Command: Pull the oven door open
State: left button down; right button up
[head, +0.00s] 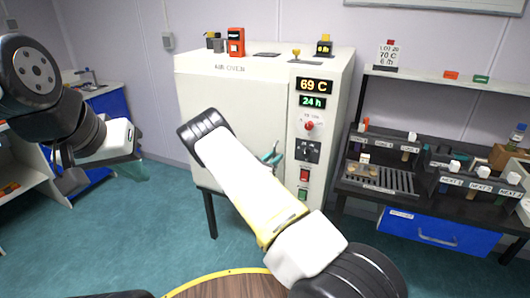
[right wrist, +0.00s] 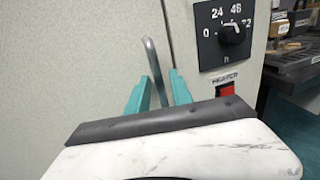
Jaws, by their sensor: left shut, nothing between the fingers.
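The white oven (head: 265,66) stands against the back wall, and its front door (head: 205,100) looks flush with the frame. A bent grey metal handle (right wrist: 151,55) is on the door, left of the seam in the right wrist view. My right gripper (right wrist: 160,76) is at the handle, its teal fingers apart on either side of it, with a small gap visible. In the head view my right gripper (head: 271,156) is partly hidden behind my forearm, which also covers part of the door. My left gripper (head: 133,170) is shut and empty, away from the oven on the left.
The oven's control panel (head: 309,125) is right of the door. A dark rack (head: 385,188) with sample trays and a blue drawer (head: 430,233) stands to the right. A round wooden table (head: 225,286) is in front. Small items, including an orange box (head: 236,42), sit on the oven.

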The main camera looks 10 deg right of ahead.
grip_shut()
dwell(1.2)
